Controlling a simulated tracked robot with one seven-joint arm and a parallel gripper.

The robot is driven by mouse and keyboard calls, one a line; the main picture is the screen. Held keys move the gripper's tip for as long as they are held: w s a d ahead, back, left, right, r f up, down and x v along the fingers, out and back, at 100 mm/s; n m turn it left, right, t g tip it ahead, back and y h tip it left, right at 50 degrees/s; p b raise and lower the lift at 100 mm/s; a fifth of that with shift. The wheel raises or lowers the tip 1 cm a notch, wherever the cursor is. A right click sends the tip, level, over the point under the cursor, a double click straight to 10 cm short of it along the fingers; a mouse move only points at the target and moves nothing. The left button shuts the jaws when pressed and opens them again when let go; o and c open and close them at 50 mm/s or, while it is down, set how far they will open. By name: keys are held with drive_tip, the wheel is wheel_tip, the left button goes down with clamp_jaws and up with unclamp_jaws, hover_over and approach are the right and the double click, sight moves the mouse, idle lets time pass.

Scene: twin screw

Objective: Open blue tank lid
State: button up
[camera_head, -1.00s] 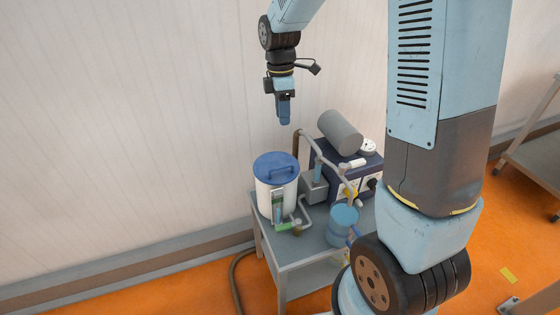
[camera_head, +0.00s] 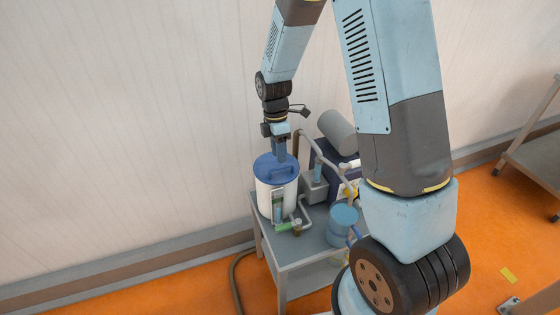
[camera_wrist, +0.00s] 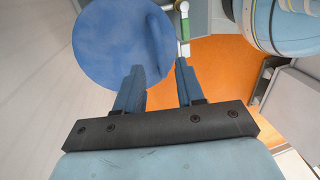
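The white tank (camera_head: 263,197) with a round blue lid (camera_head: 265,172) stands on the grey table, and the lid lies flat on it. My gripper (camera_head: 280,157) points down just above the lid's far right part. In the wrist view the blue lid (camera_wrist: 122,38) fills the top left, beyond the fingers. The two blue fingers of my gripper (camera_wrist: 160,80) are apart with nothing seen between them. I cannot tell whether the fingertips touch the lid.
The grey table (camera_head: 310,248) also carries pipes, a smaller blue container (camera_head: 342,226) and a dark blue machine with a grey cylinder (camera_head: 338,131) right of the tank. A pale wall (camera_head: 130,110) is behind. Another table (camera_head: 535,155) stands far right.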

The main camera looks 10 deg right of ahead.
sight(279, 174)
drive_tip(key=shift+s+d+f, duration=0.1)
drive_tip(key=shift+s+f, duration=0.1)
drive_tip(key=shift+f, duration=0.7)
drive_tip(key=shift+s+f, duration=0.15)
drive_tip(key=shift+f, duration=0.75)
clamp_jaws()
